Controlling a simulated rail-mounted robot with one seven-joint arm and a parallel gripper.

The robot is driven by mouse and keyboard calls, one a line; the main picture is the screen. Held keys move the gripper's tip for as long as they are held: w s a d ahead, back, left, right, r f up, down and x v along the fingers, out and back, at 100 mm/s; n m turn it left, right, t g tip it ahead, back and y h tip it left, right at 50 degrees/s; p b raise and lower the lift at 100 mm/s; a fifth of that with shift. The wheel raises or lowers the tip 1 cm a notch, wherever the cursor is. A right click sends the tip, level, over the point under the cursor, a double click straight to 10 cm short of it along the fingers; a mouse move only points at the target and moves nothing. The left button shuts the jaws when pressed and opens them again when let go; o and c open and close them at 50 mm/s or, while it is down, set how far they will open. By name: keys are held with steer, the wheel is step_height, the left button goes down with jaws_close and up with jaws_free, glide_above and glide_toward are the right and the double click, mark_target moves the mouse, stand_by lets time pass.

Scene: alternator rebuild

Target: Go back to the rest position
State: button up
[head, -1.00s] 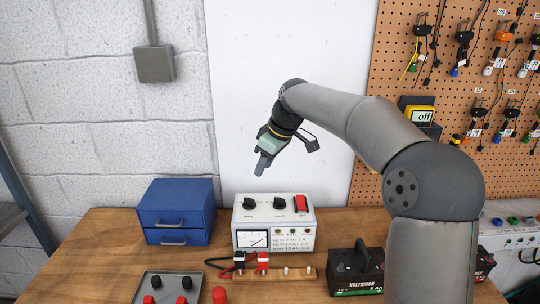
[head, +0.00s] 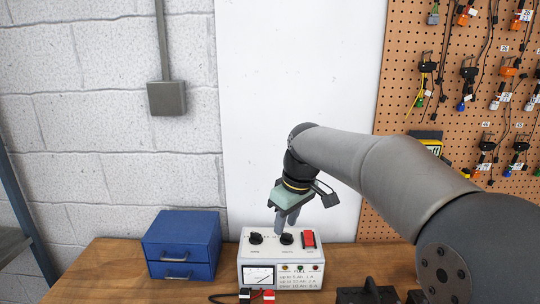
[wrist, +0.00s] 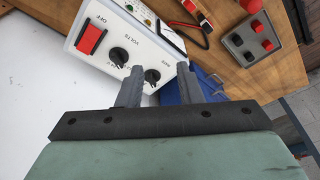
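My gripper (head: 285,228) hangs over the white charger box (head: 252,258) in the head view, fingers pointing down. Its fingertips appear just above the right black knob (head: 286,239); I cannot tell the exact gap. In the wrist view the two fingers of my gripper (wrist: 159,72) stand apart, with no object held between them. A black knob (wrist: 152,76) shows beyond the gap, and the red switch (wrist: 91,38) lies to the left.
A blue drawer cabinet (head: 182,240) stands left of the charger on the wooden bench (head: 110,262). A grey tray (wrist: 236,43) with terminals shows in the wrist view. A tool pegboard (head: 400,150) is at the right. The white wall panel (head: 290,60) behind is bare.

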steer(key=s+d+f+m, duration=0.3)
steer(key=s+f, duration=0.1)
steer(key=s, duration=0.5)
steer(key=s+d+f+m+h, duration=0.1)
steer(key=s+d+f+m, duration=0.2)
steer(key=s, duration=0.6)
steer(key=s+d+f+m+g, duration=0.1)
steer(key=s+d+f+m, duration=0.2)
steer(key=s+f, duration=0.4)
steer(key=s+d, duration=0.1)
steer(key=s, duration=0.1)
steer(key=shift+s+d+h, duration=0.2)
steer(key=shift+s+h, duration=0.15)
steer(key=shift+h, duration=0.05)
